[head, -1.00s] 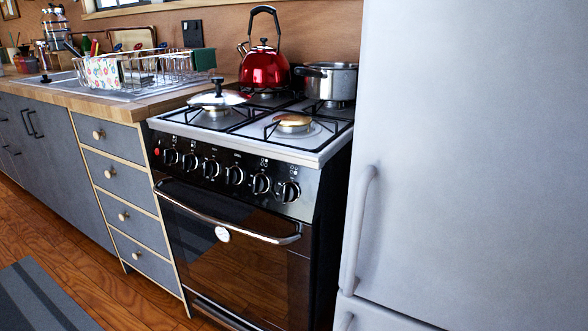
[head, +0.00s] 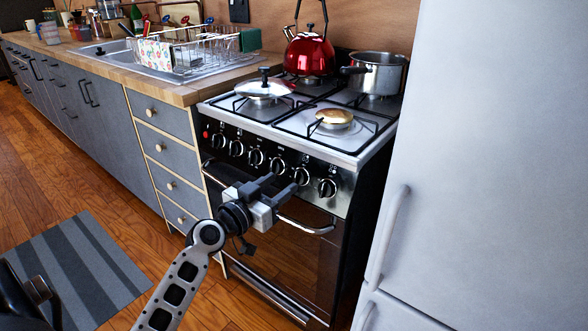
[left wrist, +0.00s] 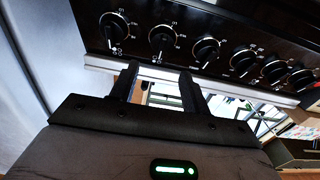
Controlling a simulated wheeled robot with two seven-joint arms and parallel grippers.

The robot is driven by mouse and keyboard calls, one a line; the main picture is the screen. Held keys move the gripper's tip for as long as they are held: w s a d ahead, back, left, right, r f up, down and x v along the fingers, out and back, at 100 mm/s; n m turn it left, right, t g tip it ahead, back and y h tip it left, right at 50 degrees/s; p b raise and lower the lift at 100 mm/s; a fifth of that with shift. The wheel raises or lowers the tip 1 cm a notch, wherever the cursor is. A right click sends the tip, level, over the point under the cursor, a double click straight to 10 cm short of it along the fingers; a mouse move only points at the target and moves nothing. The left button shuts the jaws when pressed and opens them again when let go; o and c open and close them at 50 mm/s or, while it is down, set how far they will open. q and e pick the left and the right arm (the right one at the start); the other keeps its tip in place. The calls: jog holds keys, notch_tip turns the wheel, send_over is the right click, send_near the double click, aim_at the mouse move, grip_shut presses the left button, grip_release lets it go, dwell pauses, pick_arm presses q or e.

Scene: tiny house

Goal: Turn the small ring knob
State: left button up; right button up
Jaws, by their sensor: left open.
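The stove's front panel carries a row of several dark round knobs with pale markings. One knob (head: 327,188) is at the right end of the row in the head view; it shows at the left in the left wrist view (left wrist: 117,30). Another knob (left wrist: 164,40) lies beyond the gap between my fingers. I cannot tell which is the small ring knob. My left gripper (head: 280,186) is open and empty in front of the panel, just below the knobs. Its two dark fingers (left wrist: 160,70) point toward the row, apart from the knobs as far as I can see.
The oven handle (head: 312,227) runs below the knobs, close to my gripper. A white fridge (head: 490,150) stands to the right. A red kettle (head: 309,55), a pot (head: 381,74) and a lidded pan (head: 264,88) are on the stove. Open wooden floor (head: 130,215) lies at left.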

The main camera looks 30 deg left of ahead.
aim_at(296, 173)
pick_arm(q)
jog(key=w, duration=0.6)
jog(key=shift+w+d, duration=0.1)
jog(key=shift+d, duration=0.2)
